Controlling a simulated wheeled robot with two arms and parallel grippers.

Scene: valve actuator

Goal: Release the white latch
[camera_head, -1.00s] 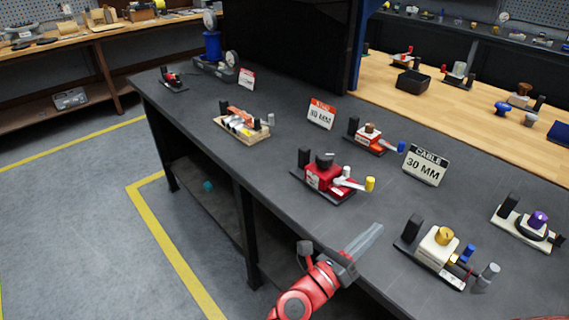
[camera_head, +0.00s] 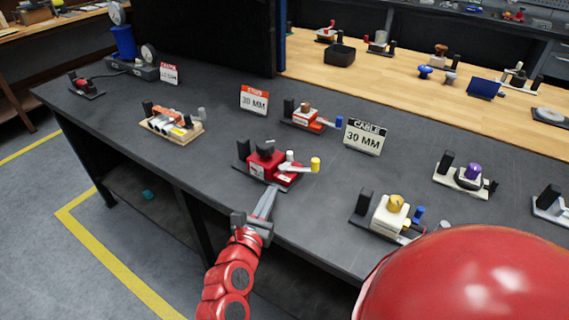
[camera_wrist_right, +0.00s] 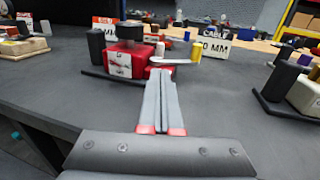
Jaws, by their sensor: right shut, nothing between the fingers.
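The white latch (camera_head: 298,168) is a pale lever on a red valve unit (camera_head: 262,166) near the bench's front edge. A yellow cylinder (camera_head: 315,164) stands at its right end. In the right wrist view the latch (camera_wrist_right: 172,62) crosses just beyond the fingertips, with the red unit (camera_wrist_right: 122,62) to the left and the yellow cylinder (camera_wrist_right: 196,51) to the right. My right gripper (camera_head: 271,189) is shut and empty, its fingers pointing at the unit from the front. Whether the tips touch it I cannot tell. My left gripper is not in view.
A cream unit with a brass knob (camera_head: 392,213) stands to the right. A "CABLE 30 MM" sign (camera_head: 364,138) and a red-and-white unit (camera_head: 306,117) are behind. A wooden-based unit (camera_head: 171,124) stands left. The dark bench top is bare between them.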

